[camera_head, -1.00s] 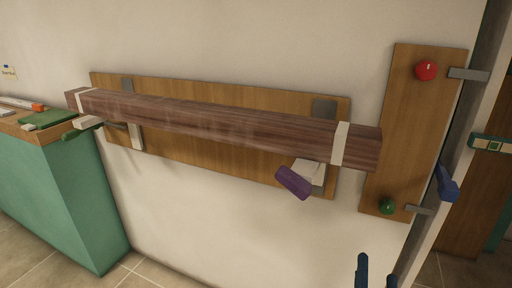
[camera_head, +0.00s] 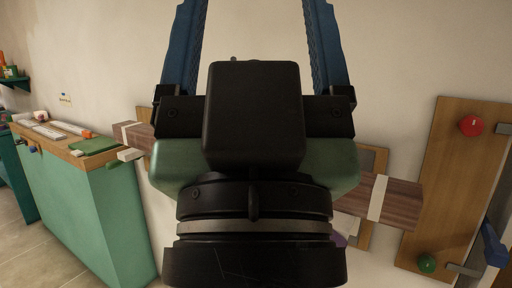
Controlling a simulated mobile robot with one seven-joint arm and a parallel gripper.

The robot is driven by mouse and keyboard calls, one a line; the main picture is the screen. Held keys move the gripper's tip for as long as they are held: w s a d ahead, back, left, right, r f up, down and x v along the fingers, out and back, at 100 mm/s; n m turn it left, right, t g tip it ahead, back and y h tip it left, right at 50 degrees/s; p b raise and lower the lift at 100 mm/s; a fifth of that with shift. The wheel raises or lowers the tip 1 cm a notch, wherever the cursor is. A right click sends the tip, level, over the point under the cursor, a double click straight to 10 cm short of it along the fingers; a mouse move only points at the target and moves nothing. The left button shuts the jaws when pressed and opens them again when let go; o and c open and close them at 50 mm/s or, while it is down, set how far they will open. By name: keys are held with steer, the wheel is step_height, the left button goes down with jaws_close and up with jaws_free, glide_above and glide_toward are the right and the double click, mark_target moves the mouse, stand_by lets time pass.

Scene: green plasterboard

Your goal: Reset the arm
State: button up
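My gripper (camera_head: 256,30) fills the middle of the head view, pointing up, with two blue fingers spread wide apart. Its fingertips run out of the top of the picture. Nothing shows between the visible parts of the fingers, only the plain wall. The black gripper body and wrist hide the middle of a long dark wooden beam (camera_head: 399,203) on the wall. The beam's left end (camera_head: 133,133) also shows, with a pale band near each end.
A wooden panel (camera_head: 458,180) at right carries a red knob (camera_head: 471,125) and a green knob (camera_head: 427,263). A green cabinet (camera_head: 75,215) with a wooden top stands at left, holding a green item (camera_head: 94,146) and white pieces. Tiled floor is clear at lower left.

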step_height(320, 180, up, 19)
steer(key=p, duration=1.6)
steer(key=shift+f, duration=0.2)
